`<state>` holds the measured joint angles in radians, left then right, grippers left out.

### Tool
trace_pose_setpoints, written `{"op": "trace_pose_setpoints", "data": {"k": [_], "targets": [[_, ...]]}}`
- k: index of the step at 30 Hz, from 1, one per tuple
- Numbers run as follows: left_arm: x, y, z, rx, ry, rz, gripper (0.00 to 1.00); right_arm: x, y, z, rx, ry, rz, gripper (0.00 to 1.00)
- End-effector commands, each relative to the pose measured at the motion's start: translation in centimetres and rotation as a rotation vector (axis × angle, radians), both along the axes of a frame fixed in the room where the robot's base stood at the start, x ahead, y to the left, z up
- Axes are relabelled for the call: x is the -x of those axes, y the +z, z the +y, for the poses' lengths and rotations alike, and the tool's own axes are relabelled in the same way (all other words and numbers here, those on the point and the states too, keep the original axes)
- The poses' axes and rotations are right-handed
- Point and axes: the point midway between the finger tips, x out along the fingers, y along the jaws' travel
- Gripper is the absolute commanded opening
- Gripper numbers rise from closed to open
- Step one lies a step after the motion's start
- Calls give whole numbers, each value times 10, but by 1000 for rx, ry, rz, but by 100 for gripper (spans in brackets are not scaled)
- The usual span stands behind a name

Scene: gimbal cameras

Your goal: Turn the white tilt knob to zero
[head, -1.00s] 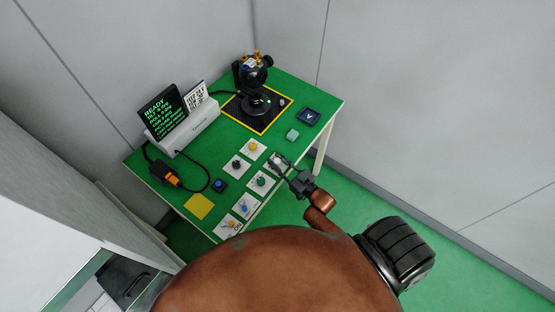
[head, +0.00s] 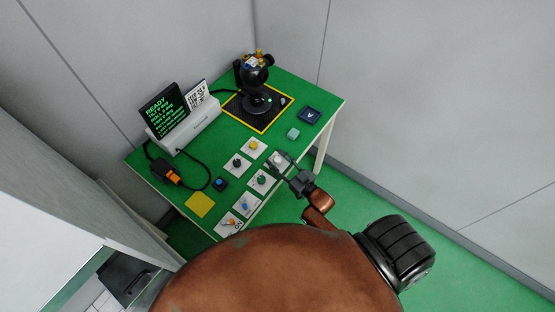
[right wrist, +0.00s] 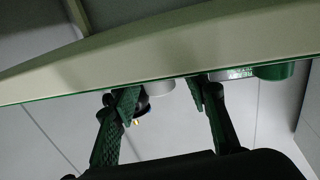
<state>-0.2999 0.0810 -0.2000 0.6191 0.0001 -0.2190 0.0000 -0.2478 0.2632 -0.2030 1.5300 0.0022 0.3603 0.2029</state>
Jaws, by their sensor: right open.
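The white tilt knob (head: 279,158) sits on a small white plate at the right front edge of the green table. My right gripper (head: 281,163) is open, with its fingers spread at the near side of this plate. In the right wrist view, a pale round knob (right wrist: 160,88) shows between the open fingers (right wrist: 165,92), partly cut off by the table edge. I cannot tell whether either finger touches it. The knob's pointer and scale are too small to read. My left gripper is not in view.
Close by are green (head: 261,180), black (head: 236,162) and yellow (head: 253,146) knobs. A gimbal camera (head: 255,85) stands on a black pad at the back. A screen (head: 164,110) with green text stands at the left. A pale green cube (head: 293,133) lies behind the white knob.

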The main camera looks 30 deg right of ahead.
Motion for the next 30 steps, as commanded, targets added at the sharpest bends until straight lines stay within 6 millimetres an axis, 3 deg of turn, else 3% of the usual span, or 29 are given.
{"op": "trace_pose_setpoints", "data": {"k": [5,18,24,30], "targets": [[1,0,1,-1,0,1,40,14,-2,-3,1,-1,4,42],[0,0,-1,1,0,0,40,98,-1,-20,0,-1,2,42],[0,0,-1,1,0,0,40,115,0,-23,0,0,0,42],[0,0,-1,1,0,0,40,118,0,-24,0,0,0,42]]}}
